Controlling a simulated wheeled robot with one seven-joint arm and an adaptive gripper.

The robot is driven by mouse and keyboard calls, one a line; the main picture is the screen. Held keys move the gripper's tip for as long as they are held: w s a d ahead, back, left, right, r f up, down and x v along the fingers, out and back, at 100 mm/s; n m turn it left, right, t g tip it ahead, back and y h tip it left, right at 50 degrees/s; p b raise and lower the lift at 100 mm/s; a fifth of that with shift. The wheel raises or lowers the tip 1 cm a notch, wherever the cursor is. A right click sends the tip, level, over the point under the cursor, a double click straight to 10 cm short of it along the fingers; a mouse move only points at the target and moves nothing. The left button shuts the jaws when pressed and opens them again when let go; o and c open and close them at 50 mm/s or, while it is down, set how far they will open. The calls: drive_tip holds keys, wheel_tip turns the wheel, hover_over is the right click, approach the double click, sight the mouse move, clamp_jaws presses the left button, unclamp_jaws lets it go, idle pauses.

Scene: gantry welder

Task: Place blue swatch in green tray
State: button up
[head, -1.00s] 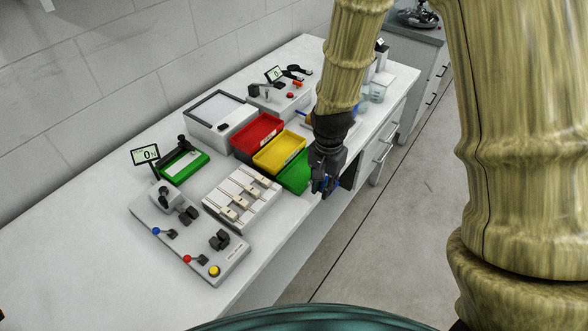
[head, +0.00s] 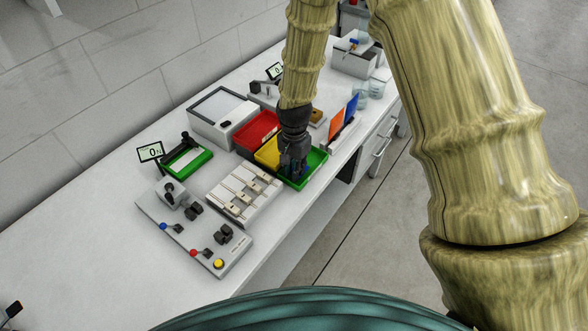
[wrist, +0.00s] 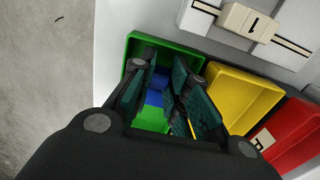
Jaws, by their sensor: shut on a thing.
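My gripper (head: 292,170) is down over the green tray (head: 318,160), at the front of the row of trays. In the wrist view, the fingers (wrist: 165,95) reach into the green tray (wrist: 133,47), shut on the blue swatch (wrist: 154,97). The swatch shows as a blue patch between the fingers, over the green floor. The fingers hide part of it, and I cannot tell whether it touches the floor.
Upright orange (head: 336,122) and blue (head: 351,107) panels stand to the right. The bench's front edge is close.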

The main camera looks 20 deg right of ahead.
drive_tip(key=shift+f, duration=0.75)
drive_tip(key=shift+f, duration=0.1)
drive_tip(key=o, duration=0.8)
drive_tip(key=shift+r+b, duration=1.6)
drive_tip(key=shift+r, duration=4.5)
